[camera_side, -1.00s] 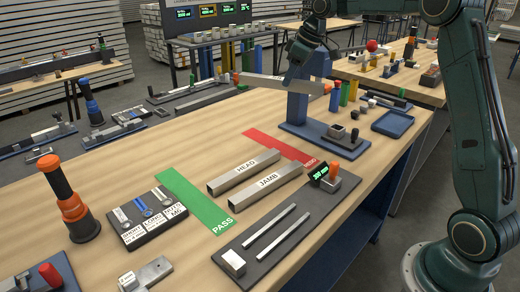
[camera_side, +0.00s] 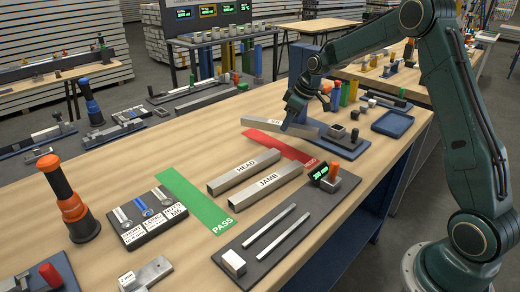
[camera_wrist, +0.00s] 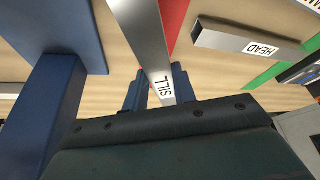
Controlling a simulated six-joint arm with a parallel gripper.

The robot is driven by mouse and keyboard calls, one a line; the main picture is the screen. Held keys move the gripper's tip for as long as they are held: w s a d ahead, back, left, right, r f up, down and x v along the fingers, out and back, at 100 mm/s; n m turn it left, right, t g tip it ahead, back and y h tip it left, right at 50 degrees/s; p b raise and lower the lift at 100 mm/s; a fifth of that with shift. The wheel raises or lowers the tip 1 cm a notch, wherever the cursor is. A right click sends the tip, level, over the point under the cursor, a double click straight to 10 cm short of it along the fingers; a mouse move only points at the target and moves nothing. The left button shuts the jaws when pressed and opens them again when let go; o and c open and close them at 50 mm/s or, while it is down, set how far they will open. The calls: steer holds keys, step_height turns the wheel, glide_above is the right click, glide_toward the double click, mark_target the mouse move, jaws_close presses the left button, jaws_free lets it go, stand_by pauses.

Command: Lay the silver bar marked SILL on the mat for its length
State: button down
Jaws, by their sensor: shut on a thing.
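The silver bar marked SILL (camera_side: 262,123) is held in my gripper (camera_side: 296,118), which is shut on it near its right end. In the wrist view the SILL bar (camera_wrist: 142,35) runs away between the two fingers (camera_wrist: 160,92), its label facing the camera. In the side view it appears just above the far end of the red mat (camera_side: 285,146), marked REDO; I cannot tell the exact gap. The green mat (camera_side: 190,198), marked PASS, lies to the left. Bars marked HEAD (camera_side: 243,172) and JAMB (camera_side: 268,185) lie side by side between the mats.
A dark gauge plate (camera_side: 290,238) with two rails and a green-lit display (camera_side: 319,172) sits at the front right. A blue stand (camera_wrist: 75,95) is close beside my gripper. A blue tray (camera_side: 393,123) is farther right.

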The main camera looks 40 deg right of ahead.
steer(key=shift+f, duration=2.8)
steer(key=shift+f, duration=0.15)
steer(key=c, duration=1.1)
jaws_free()
steer(key=shift+c, duration=0.2)
steer(key=v, duration=1.1)
steer(key=shift+s+d+r, duration=0.1)
steer(key=shift+r, duration=0.25)
steer(key=shift+s+r, duration=0.15)
steer(key=shift+r, duration=0.1)
